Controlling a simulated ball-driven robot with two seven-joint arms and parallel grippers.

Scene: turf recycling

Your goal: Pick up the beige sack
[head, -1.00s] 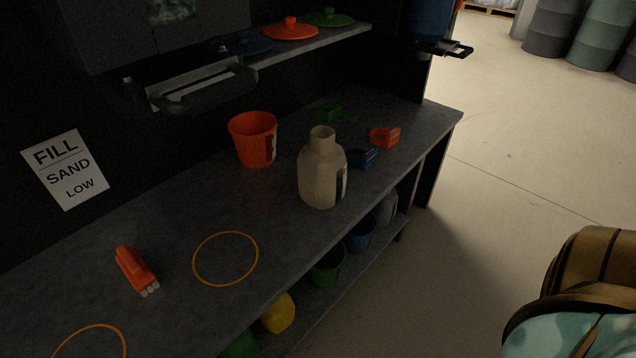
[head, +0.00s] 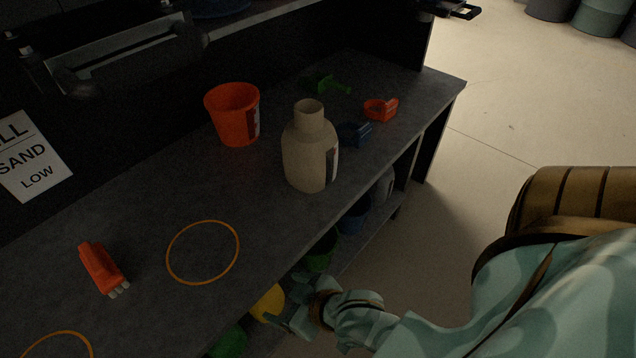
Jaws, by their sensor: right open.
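The beige sack (head: 308,158) stands upright on the dark bench. It looks like a jug, with a rounded body, a narrow neck and a label on its right side. My right gripper (head: 292,306) is low in the head view, below the sack in the picture and in front of the bench's lower shelf. It is open and empty, apart from the sack. My left gripper is not in view.
An orange bucket (head: 236,115) stands behind and left of the sack. Blue (head: 354,134), orange-red (head: 380,109) and green (head: 326,83) scoops lie behind and right. An orange brush (head: 102,268) and an orange ring (head: 203,252) lie left; the bench (head: 150,215) between is clear.

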